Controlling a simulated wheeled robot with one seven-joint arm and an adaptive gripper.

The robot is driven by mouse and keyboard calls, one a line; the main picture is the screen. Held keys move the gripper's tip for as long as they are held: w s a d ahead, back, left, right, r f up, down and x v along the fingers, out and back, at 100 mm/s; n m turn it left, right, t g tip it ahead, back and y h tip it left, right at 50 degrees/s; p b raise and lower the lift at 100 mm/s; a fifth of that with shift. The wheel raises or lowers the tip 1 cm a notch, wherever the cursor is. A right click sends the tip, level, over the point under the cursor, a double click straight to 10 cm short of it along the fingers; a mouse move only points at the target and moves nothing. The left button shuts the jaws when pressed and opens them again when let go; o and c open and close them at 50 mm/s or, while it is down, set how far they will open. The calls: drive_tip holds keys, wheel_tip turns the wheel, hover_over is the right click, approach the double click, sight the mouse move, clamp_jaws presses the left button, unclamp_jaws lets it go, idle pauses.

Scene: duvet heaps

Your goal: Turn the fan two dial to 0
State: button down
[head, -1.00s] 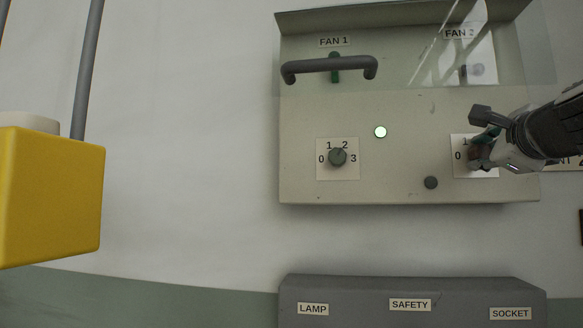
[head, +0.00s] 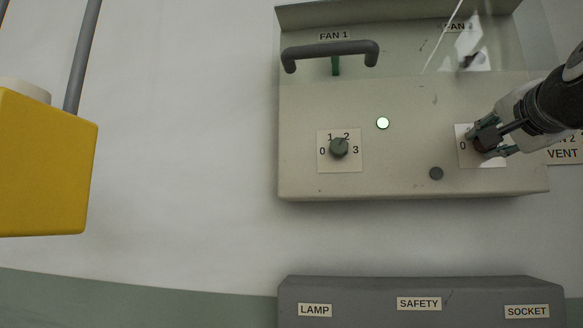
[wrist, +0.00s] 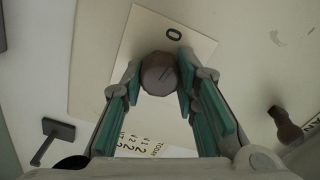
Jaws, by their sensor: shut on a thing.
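The fan two dial (wrist: 160,73) is a round brown-grey knob on a white plate (wrist: 200,46). In the wrist view, a 0 shows on the plate beyond the knob, and a thin dark line marks the knob's face. My gripper (wrist: 158,76) has its green-padded fingers on either side of the knob and is shut on it. In the head view, my gripper (head: 489,138) covers most of the dial and plate; only the 0 at the plate's left edge (head: 462,133) is readable. I cannot tell surely which number the dial points to.
A dark handle (head: 330,50) and clear cover are above. A grey box (head: 380,300) is below; a yellow box (head: 45,165) is far left.

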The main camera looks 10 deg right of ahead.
drive_tip(key=shift+n+b, duration=0.55)
drive_tip(key=shift+n, duration=0.55)
drive_tip(key=c, duration=1.2)
unclamp_jaws()
drive_tip(key=shift+c, duration=0.2)
drive_tip(key=shift+s, duration=0.1)
drive_tip(key=v, duration=1.1)
drive_tip(key=shift+s+a, duration=0.2)
drive_tip(key=shift+s, duration=0.15)
